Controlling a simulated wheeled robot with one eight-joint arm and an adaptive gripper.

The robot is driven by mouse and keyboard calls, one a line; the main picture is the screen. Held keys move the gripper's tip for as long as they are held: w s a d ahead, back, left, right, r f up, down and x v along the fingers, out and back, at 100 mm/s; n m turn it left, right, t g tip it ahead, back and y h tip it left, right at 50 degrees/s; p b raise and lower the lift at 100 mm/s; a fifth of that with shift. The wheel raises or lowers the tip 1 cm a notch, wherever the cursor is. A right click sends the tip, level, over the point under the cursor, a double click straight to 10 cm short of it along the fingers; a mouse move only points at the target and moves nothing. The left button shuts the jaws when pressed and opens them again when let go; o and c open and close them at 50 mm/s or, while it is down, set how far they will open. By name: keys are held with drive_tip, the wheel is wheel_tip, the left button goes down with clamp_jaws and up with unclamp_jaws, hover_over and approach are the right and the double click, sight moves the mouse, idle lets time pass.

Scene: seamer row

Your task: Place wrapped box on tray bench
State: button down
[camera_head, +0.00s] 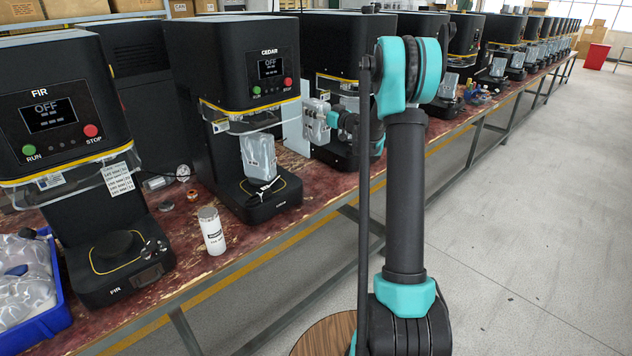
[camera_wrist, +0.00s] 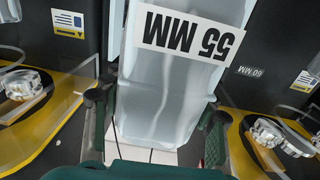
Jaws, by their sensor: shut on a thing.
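My gripper (camera_wrist: 155,108) has its dark green fingers on either side of a pale, translucent wrapped box (camera_wrist: 165,75) and is shut on it. The box carries a white "55 MM" label. In the head view, my gripper (camera_head: 333,119) is in front of the black machines, right of the CEDAR machine, and the wrapped box (camera_head: 316,124) is held above the bench. My arm hides part of the area behind it. The long bench (camera_head: 190,235) has a worn red-brown top. I cannot tell which part is the tray bench.
The FIR machine (camera_head: 45,85) and CEDAR machine (camera_head: 232,65) stand on the bench; a grey wrapped item (camera_head: 258,157) sits in CEDAR. A white canister (camera_head: 211,231) stands near the front edge. A blue tray (camera_head: 60,318) holds clear plastic packs.

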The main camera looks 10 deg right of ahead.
drive_tip(key=shift+r+y, duration=0.3)
drive_tip(key=shift+r, duration=0.2)
wheel_tip(320, 180, down, 20)
drive_tip(key=shift+r+n, duration=0.2)
drive_tip(key=shift+n, duration=0.1)
drive_tip(key=shift+f, duration=0.1)
drive_tip(key=c, duration=0.5)
unclamp_jaws()
